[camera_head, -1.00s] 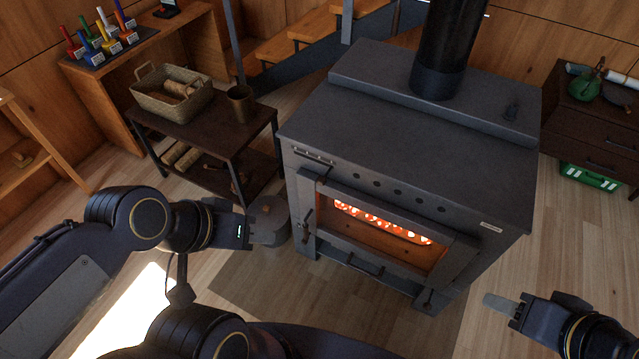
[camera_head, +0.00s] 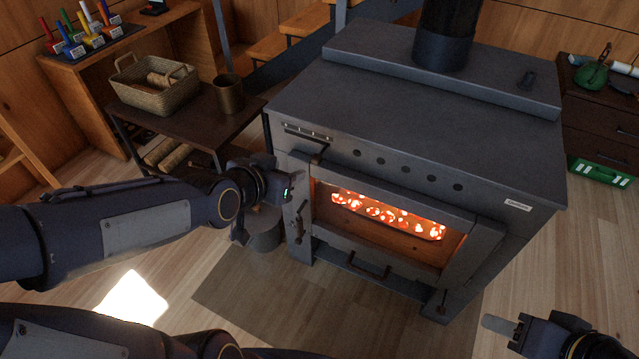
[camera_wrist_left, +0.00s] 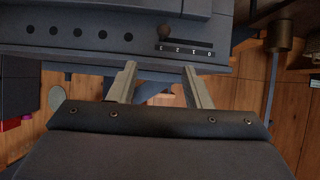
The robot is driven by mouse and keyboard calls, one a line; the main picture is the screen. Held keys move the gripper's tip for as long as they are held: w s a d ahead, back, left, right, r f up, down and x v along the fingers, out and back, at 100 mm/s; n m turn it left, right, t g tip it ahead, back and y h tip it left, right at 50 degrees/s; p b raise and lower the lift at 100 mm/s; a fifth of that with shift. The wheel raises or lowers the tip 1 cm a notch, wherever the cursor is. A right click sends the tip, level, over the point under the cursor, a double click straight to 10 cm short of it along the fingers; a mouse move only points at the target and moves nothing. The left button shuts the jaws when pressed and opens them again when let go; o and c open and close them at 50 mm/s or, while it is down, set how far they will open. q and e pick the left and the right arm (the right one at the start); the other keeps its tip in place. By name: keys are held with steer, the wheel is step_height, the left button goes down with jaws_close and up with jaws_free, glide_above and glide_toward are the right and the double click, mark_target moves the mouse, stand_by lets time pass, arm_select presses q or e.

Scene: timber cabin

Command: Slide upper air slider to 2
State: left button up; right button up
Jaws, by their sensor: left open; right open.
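The upper air slider (camera_head: 322,152) is a dark lever on a short scale strip (camera_head: 308,134), high on the left of the stove's front. My right gripper (camera_head: 500,326) is open at the lower right, away from the stove.
The black stove (camera_head: 420,110) has a glowing glass door (camera_head: 385,240), with a row of round holes above it. A bucket (camera_head: 262,232) is beside the stove.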

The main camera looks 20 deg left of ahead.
mark_target(314, 163)
arm_select(q)
steer(key=w+f+t+b, duration=0.2)
steer(key=w+f+b, duration=0.1)
steer(key=w+f+t+b, duration=0.2)
steer(key=w+f+b, duration=0.1)
steer(key=b, duration=0.1)
steer(key=w+d+f+t+h+b, duration=0.1)
steer(key=w+f+t+b, duration=0.1)
steer(key=w+f+b, duration=0.1)
steer(key=shift+w+f+b, duration=0.3)
steer(key=shift+f+b, duration=0.15)
steer(key=shift+f, duration=0.15)
steer(key=w, duration=0.2)
steer(key=w+d, duration=0.1)
steer(key=w, duration=0.1)
steer(key=w+b, duration=0.1)
steer(key=w, duration=0.2)
steer(key=shift+d+r, duration=0.1)
steer(key=shift+d, duration=0.05)
arm_select(e)
step_height(314, 163, down, 15)
arm_select(q)
jaws_close()
